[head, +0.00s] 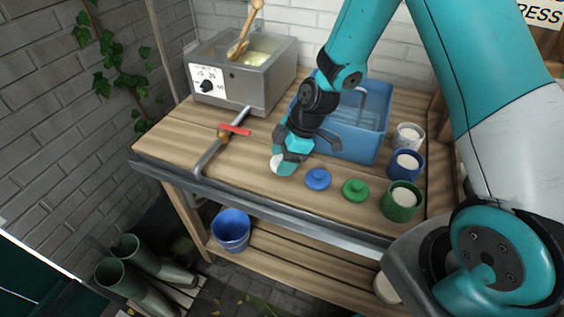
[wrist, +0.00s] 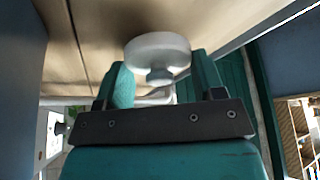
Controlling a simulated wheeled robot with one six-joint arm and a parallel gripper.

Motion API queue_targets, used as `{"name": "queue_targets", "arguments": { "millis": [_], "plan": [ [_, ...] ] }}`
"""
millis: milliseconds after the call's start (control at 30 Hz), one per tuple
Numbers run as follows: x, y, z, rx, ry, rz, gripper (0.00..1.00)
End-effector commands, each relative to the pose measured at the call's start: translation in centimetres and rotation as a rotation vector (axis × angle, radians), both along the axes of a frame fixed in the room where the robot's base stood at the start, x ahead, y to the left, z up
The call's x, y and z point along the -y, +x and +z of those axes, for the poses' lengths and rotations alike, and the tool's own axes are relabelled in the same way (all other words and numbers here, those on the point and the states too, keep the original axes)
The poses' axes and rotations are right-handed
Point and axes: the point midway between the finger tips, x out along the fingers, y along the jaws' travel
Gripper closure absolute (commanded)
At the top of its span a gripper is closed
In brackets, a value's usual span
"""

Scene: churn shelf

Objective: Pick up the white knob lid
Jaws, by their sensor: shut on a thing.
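The white knob lid (head: 277,164) is at my gripper (head: 284,168) near the front edge of the wooden bench, left of the blue lid. In the wrist view the white lid (wrist: 158,52) shows its round disc and small knob between the two teal fingers (wrist: 160,80). My gripper is shut on the lid. In the head view the fingers hide part of the lid, and I cannot tell whether it touches the bench top.
A blue lid (head: 318,179) and a green lid (head: 355,190) lie to the right. White (head: 408,137), blue (head: 407,165) and green (head: 402,201) cups stand along the right. A blue basin (head: 366,121) is behind. A metal heater box (head: 243,75) and a red-handled tap (head: 235,130) are left.

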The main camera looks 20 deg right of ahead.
Motion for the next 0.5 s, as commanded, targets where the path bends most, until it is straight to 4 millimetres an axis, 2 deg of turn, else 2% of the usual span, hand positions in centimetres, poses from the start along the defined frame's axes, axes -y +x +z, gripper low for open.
{"name": "queue_targets", "arguments": {
  "millis": [167,400,500],
  "plan": [
    [0.0,0.1,4.4,0.010,0.000,0.001,0.60],
    [0.0,0.1,11.8,0.009,-0.001,0.000,0.60],
    [0.0,0.1,14.2,0.007,0.001,0.001,0.60]
  ]
}}
